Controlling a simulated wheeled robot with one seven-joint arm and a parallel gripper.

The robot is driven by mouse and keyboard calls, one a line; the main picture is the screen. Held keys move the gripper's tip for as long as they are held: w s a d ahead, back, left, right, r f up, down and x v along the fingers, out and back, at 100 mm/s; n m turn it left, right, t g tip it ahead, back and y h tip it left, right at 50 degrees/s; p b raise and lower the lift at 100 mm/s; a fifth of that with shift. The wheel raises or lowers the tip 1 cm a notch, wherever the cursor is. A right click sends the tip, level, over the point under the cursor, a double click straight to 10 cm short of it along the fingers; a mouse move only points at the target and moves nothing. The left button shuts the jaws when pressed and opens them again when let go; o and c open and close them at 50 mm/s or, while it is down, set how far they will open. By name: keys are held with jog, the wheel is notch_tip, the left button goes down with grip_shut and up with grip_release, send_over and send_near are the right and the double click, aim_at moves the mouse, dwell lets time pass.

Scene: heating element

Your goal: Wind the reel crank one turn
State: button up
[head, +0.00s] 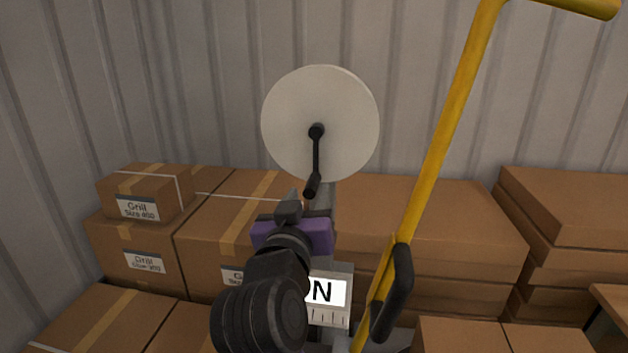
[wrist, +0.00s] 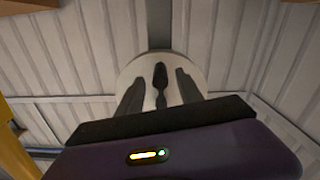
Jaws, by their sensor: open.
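The reel (head: 285,110) is a pale round disc on a post in the middle of the head view; it also shows in the wrist view (wrist: 140,70). Its black crank (head: 316,155) hangs straight down from the hub, with the handle (head: 312,185) at the lower end. My gripper (head: 298,199) is just below and left of the handle, reaching up to it. In the wrist view the two dark fingers (wrist: 160,88) are apart, with the crank (wrist: 160,78) showing between them. I cannot tell whether they touch it.
Cardboard boxes (head: 430,215) are stacked behind and to both sides. A yellow pole (head: 440,140) with a black handle (head: 394,292) stands close on the right. A white sign (head: 326,291) is partly hidden behind my arm. A corrugated wall (head: 180,80) closes the back.

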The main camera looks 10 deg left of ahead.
aim_at(313, 185)
jog(key=shift+w+d+p, duration=0.1)
jog(key=shift+w+p, duration=0.35)
jog(key=shift+w, duration=2.25)
grip_shut()
